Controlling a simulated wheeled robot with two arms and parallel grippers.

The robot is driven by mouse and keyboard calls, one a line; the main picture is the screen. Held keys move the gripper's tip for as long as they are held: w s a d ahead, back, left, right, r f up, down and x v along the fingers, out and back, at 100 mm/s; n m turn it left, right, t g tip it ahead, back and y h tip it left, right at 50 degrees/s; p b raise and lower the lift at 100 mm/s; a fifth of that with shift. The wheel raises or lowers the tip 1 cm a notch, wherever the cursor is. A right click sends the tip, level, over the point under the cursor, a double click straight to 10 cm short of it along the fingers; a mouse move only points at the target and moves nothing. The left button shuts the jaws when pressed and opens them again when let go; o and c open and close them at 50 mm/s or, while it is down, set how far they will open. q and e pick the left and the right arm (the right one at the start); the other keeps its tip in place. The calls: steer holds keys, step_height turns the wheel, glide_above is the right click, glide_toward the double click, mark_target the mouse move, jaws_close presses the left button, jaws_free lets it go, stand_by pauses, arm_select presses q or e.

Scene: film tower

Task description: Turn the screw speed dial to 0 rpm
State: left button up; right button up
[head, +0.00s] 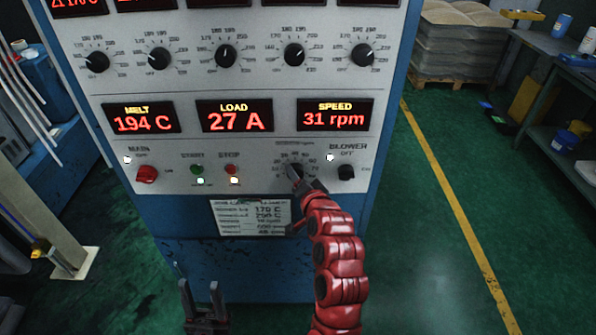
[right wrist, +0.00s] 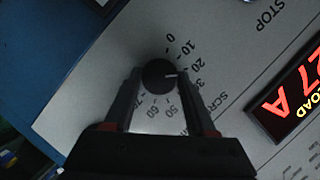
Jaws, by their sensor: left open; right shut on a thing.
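The screw speed dial (right wrist: 158,74) is a round black knob on the grey panel. Its white pointer line faces right in the right wrist view, around the 20 to 30 marks; the 0 mark is above it. My right gripper (right wrist: 160,80) has a finger on each side of the dial and is shut on it. In the head view the right gripper (head: 296,180) largely covers the dial. The speed display (head: 336,117) reads 31 rpm. My left gripper (head: 202,295) is open and empty, low in front of the cabinet.
The blower knob (head: 346,172) is close to the right of my right gripper. The start button (head: 198,170), stop button (head: 232,170) and red main switch (head: 147,174) lie to its left. A paper label (head: 250,217) is below.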

steer(key=shift+a+f+n+g+h+b, duration=0.15)
steer(key=shift+n+h+b, duration=0.35)
steer(key=shift+n+h, duration=0.85)
steer(key=shift+a+r+n+g+h+b, duration=0.15)
steer(key=shift+n+h+b, duration=0.55)
steer(key=shift+n, duration=1.1)
steer(key=shift+a+f+n+g+h+b, duration=0.15)
steer(key=shift+n+h+b, duration=0.1)
steer(key=shift+n+h, duration=1.2)
steer(key=o, duration=1.4)
steer(key=shift+c, duration=0.2)
steer(key=shift+r, duration=0.2)
